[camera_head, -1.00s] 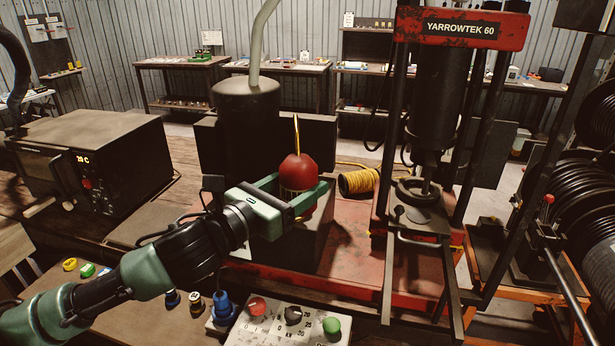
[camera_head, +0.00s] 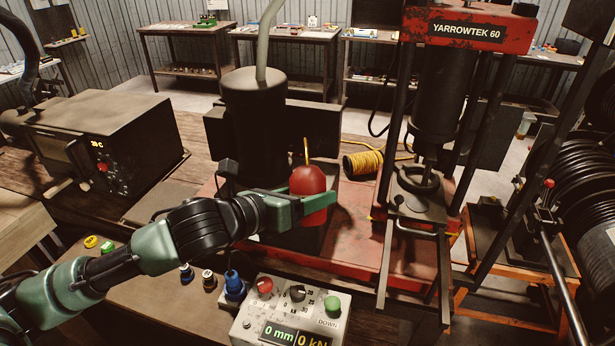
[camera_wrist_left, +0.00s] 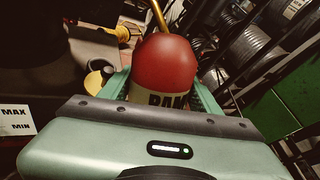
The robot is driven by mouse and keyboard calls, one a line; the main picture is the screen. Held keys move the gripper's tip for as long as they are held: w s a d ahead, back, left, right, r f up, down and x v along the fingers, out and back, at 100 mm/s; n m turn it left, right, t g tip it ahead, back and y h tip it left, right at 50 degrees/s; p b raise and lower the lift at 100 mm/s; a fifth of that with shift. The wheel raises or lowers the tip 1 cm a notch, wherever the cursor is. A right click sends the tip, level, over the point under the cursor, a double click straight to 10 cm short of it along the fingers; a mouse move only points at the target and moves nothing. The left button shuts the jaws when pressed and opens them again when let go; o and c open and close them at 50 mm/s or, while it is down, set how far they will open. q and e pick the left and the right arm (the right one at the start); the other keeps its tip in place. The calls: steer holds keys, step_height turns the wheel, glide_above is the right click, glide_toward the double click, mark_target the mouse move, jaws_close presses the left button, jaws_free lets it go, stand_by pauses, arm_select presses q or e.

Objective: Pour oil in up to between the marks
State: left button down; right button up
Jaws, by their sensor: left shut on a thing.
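My left gripper (camera_head: 301,208) is shut on a red oil can (camera_head: 309,181) with a thin brass spout pointing up. The can is held roughly upright in front of the dark pump unit (camera_head: 254,125). In the left wrist view the can (camera_wrist_left: 165,66) sits between the green fingers, with a pale label partly hidden by the gripper. A white plate marked MAX and MIN (camera_wrist_left: 15,119) shows at the left edge of that view. A yellowish round part (camera_wrist_left: 93,82) lies just left of the can there. I cannot see the oil level. My right gripper is not in view.
The red YARROWTEK 60 press (camera_head: 465,32) stands right of the can. A control box (camera_head: 290,312) reading 0 mm and 0 kN is in front. A dark oven (camera_head: 100,145) stands at left.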

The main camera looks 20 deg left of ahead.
arm_select(q)
steer(key=shift+s+n+g+p, duration=0.25)
steer(key=shift+n+g+p, duration=0.35)
steer(key=shift+p, duration=1.6)
steer(key=shift+s+d+f+g, duration=0.15)
steer(key=shift+f+g, duration=0.15)
steer(key=shift+g, duration=0.2)
